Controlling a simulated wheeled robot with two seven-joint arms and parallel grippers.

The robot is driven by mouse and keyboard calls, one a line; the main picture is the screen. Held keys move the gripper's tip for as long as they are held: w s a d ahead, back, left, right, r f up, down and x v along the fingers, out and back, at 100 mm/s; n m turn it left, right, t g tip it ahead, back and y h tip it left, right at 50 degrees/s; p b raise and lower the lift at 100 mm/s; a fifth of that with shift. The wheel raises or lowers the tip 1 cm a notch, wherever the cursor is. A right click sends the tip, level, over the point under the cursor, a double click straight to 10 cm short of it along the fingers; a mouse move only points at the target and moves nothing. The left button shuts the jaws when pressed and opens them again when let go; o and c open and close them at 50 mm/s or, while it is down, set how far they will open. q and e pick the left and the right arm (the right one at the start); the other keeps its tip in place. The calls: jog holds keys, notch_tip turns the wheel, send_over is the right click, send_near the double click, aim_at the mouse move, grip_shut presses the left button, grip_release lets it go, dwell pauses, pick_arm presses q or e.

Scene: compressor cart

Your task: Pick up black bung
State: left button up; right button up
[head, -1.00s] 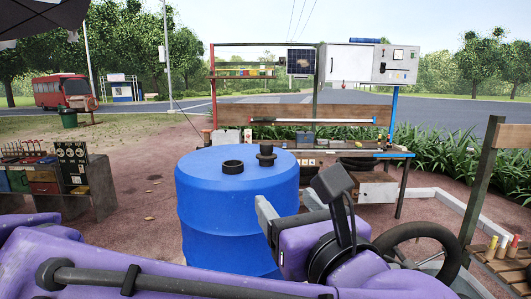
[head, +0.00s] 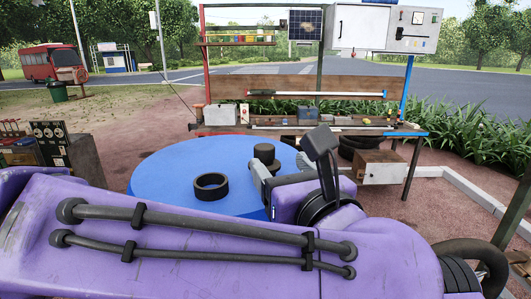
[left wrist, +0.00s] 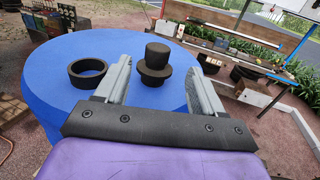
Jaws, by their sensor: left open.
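The black bung (head: 266,156), a stepped plug with a wider flange, stands upright on top of the blue drum (head: 165,165). It also shows in the left wrist view (left wrist: 156,60), in the gap between the two grey fingers and a little beyond them. My left gripper (head: 262,178) is open and empty just on the near side of the bung, and appears not to touch it. In the left wrist view the open jaws (left wrist: 157,88) face the bung over the drum top (left wrist: 60,60). My right gripper is not in view.
A black ring (head: 211,186) lies on the drum to the left of the bung. Behind stands a workbench (head: 300,130) with small items and a control box (head: 412,30). A dark tool stand (head: 85,160) is at the left.

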aim_at(268, 155)
pick_arm(q)
jog(key=p+x, duration=0.4)
jog(key=x, duration=0.4)
jog(key=shift+f+p, duration=0.15)
jog(key=shift+p, duration=0.25)
jog(key=shift+w+a+f, duration=0.1)
jog(key=shift+w+a, duration=0.05)
jog(key=shift+a, duration=0.1)
jog(key=c, duration=1.1)
